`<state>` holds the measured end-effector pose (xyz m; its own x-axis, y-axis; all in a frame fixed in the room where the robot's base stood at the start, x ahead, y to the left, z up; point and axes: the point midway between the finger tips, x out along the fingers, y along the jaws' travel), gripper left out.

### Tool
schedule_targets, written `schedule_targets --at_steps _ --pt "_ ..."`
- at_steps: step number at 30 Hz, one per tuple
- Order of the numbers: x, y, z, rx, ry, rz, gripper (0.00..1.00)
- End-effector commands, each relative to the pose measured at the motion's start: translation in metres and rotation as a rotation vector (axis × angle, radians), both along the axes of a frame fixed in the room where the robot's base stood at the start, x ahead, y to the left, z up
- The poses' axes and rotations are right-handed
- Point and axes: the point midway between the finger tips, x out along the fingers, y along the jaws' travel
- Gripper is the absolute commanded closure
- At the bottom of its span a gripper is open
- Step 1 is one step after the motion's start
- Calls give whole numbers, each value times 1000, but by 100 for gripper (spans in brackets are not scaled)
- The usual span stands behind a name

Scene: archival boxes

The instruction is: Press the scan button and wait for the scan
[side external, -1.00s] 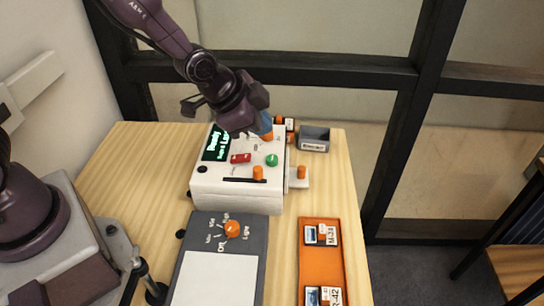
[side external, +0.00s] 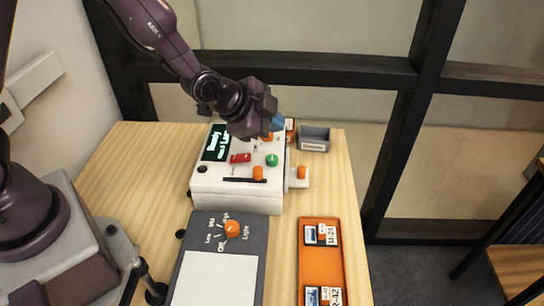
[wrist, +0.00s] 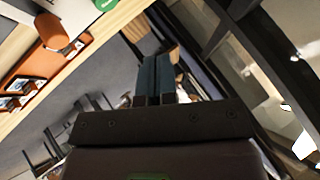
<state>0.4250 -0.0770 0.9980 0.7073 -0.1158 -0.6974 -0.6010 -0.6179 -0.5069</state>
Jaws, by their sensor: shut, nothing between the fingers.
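A white scanner box (side external: 236,198) stands on the table in the side external view. Its top carries a green round button (side external: 272,160), a red rocker switch (side external: 240,158), orange knobs and a dark screen (side external: 216,142) with green text whose first line seems to read "Ready". My gripper (side external: 278,122) is above the box's far right part, apart from the green button. Its blue fingers are shut and empty, pointing right. In the wrist view the fingers (wrist: 157,78) are together, and a green round shape (wrist: 106,4) shows at the top edge.
A grey light panel (side external: 259,240) with an orange dial (side external: 232,229) lies in front of the box. An orange tray (side external: 322,262) with labelled cards lies at front right. A small grey bin (side external: 314,138) stands behind right. Dark-framed glass is behind the table.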

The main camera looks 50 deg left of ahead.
Motion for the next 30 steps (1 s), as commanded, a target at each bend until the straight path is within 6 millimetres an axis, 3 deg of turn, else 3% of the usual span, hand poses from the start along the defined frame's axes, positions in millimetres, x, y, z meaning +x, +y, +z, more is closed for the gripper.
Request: schedule_targets --at_steps 6,12,30 --pt "0 0 -32 1 3 -1 100" --pt "0 0 -49 0 1 0 100" --pt "0 0 -53 0 -1 0 100"
